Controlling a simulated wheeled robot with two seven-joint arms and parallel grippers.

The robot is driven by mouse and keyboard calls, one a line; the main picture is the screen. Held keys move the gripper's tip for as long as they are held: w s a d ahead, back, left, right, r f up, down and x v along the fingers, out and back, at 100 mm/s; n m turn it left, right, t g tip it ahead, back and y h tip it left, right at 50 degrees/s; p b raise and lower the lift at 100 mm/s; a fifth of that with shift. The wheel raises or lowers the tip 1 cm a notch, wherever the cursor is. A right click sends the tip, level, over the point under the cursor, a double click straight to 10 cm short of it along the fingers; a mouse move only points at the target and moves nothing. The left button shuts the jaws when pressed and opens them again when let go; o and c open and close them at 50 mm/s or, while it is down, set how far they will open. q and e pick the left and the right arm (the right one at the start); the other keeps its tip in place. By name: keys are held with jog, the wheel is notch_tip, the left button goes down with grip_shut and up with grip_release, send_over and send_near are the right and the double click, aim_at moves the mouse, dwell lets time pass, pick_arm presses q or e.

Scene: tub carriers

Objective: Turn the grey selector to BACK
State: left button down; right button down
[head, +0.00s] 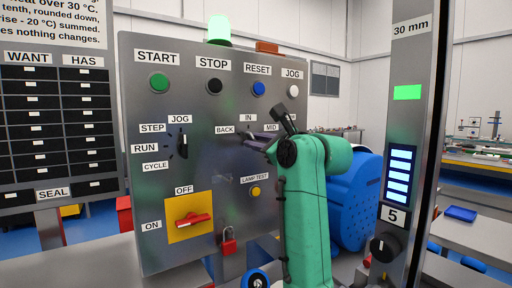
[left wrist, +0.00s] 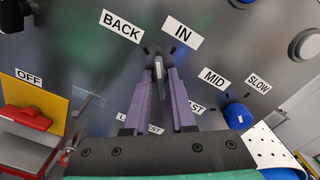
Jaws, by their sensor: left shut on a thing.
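The grey selector (left wrist: 159,65) sits on the steel panel between the two purple fingers of my left gripper (left wrist: 161,78). In the left wrist view the BACK label (left wrist: 121,26) is up and left of it, and the IN label (left wrist: 182,32) is up and right. Its upper end lies between the two label marks; I cannot tell which it points at exactly. In the head view my left gripper (head: 258,141) reaches the panel just under the BACK label (head: 225,130), and mostly hides the selector. My right gripper is not in view.
The panel (head: 200,100) also carries push buttons, a black STEP/RUN/CYCLE selector (head: 183,144), a red OFF/ON switch (head: 193,219) and a red padlock (head: 229,240). A blue knob (left wrist: 236,117) is right of the fingers. A grey post (head: 410,130) with a dial stands at right.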

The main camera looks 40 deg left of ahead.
pick_arm(q)
jog(key=n+b, duration=0.1)
jog(key=n, duration=0.3)
jog(key=shift+n, duration=0.4)
dwell(0.4)
jog(key=c, duration=0.8)
grip_release()
jog(key=shift+o, duration=0.2)
jog(key=b+v, duration=0.2)
jog(key=v, duration=1.2)
jog(key=shift+d+b, duration=0.3)
jog(key=shift+b, duration=0.05)
